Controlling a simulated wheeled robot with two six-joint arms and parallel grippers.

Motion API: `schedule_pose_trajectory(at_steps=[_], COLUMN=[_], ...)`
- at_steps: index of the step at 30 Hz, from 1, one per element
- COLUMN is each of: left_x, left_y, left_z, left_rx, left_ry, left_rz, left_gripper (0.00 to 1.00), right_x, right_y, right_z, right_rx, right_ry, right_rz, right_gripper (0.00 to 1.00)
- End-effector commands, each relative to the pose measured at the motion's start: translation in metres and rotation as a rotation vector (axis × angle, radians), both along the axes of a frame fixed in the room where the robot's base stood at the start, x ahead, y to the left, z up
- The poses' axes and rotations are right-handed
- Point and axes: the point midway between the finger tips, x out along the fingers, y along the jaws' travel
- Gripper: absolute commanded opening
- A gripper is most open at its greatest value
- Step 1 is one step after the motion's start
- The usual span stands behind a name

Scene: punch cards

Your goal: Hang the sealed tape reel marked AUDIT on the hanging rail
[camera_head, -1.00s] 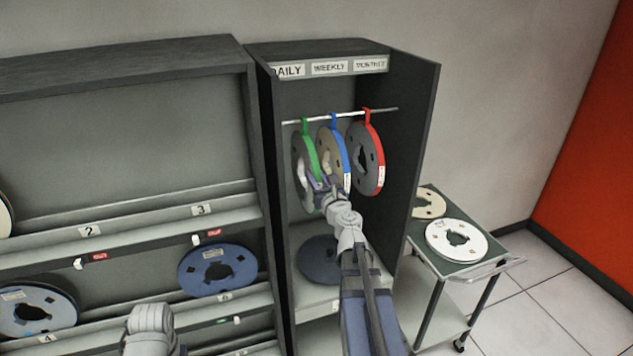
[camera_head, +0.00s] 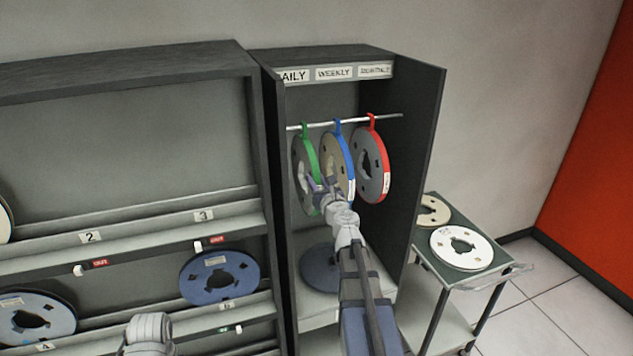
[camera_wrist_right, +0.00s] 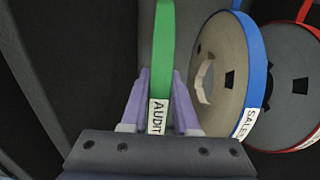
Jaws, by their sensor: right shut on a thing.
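The AUDIT reel (camera_head: 308,163) has a green band and hangs upright at the left end of the hanging rail (camera_head: 352,121) in the cabinet. Its green hook is at the rail. Its AUDIT label (camera_wrist_right: 157,117) faces me in the right wrist view. My right gripper (camera_wrist_right: 159,98) is shut on the reel's green edge, a purple finger on each side; it also shows in the head view (camera_head: 322,188). A blue-banded reel (camera_head: 338,160), its label partly readable, and a red-banded reel (camera_head: 371,165) hang to the right. My left gripper's fingers are not visible.
A dark reel (camera_head: 320,268) lies on the cabinet floor. The rack (camera_head: 140,215) at left holds blue reels. The cart (camera_head: 485,272) at right bears a white reel (camera_head: 462,248) and a beige reel (camera_head: 432,210). Cabinet side walls stand close around my right arm.

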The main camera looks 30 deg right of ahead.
Motion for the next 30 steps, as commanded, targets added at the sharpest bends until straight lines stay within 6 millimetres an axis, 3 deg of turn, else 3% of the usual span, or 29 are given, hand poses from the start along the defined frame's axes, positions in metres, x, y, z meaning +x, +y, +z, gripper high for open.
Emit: schedule_pose_trajectory(at_steps=[6,7,15,25,30], left_x=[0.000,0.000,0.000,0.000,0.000], left_y=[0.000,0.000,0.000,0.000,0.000], left_z=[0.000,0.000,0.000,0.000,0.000], left_rx=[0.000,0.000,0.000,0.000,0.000], left_ry=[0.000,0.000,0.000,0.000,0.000], left_rz=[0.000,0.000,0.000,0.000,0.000], left_gripper=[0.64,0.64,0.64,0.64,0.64], right_x=[0.000,0.000,0.000,-0.002,-0.016], right_y=[0.000,0.000,0.000,0.001,0.005], right_z=[0.001,0.001,0.001,0.000,0.000], right_rx=[0.001,0.001,0.001,-0.001,0.000], right_ry=[0.000,0.000,0.000,0.000,0.000], right_rz=[0.001,0.001,0.001,0.000,0.000], right_gripper=[0.00,0.32,0.62,0.64,0.64])
